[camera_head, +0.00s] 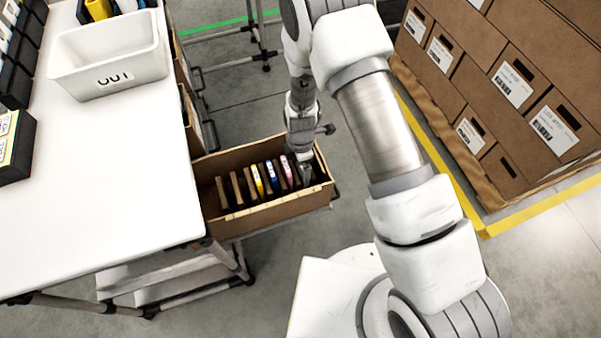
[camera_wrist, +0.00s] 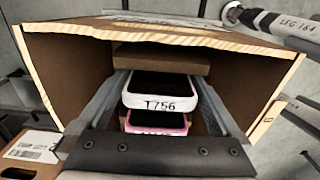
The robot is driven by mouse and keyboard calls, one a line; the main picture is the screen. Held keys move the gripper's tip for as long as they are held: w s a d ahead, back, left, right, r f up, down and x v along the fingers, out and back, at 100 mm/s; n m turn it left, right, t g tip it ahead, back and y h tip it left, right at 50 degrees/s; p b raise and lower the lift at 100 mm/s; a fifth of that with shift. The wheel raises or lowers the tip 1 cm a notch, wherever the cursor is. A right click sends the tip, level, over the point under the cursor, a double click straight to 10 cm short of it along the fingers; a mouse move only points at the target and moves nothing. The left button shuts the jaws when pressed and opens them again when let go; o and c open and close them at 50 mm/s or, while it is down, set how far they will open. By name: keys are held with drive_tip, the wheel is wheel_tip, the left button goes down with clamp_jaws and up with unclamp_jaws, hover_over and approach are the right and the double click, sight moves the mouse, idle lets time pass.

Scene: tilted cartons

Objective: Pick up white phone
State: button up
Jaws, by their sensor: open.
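The white phone (camera_wrist: 160,101) stands on edge in an open brown carton (camera_head: 262,211), its dark screen and a "T756" label showing in the wrist view. My gripper (camera_wrist: 161,88) is open, with one finger on each side of the white phone. I cannot tell whether the fingers touch it. In the head view my gripper (camera_head: 304,181) reaches down into the right end of the carton and hides much of the white phone there. A pink phone (camera_wrist: 155,129) stands just beside the white one, lower in the wrist view.
A yellow phone (camera_head: 258,181), a blue one (camera_head: 271,177) and brown dividers (camera_head: 221,192) share the carton. The carton walls stand close around my gripper. A white table (camera_head: 100,190) with a white bin (camera_head: 108,62) is at left. Stacked boxes (camera_head: 500,85) stand at right.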

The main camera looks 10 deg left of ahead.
drive_tip(key=shift+c, duration=0.2)
drive_tip(key=c, duration=0.9)
drive_tip(key=shift+r, duration=0.1)
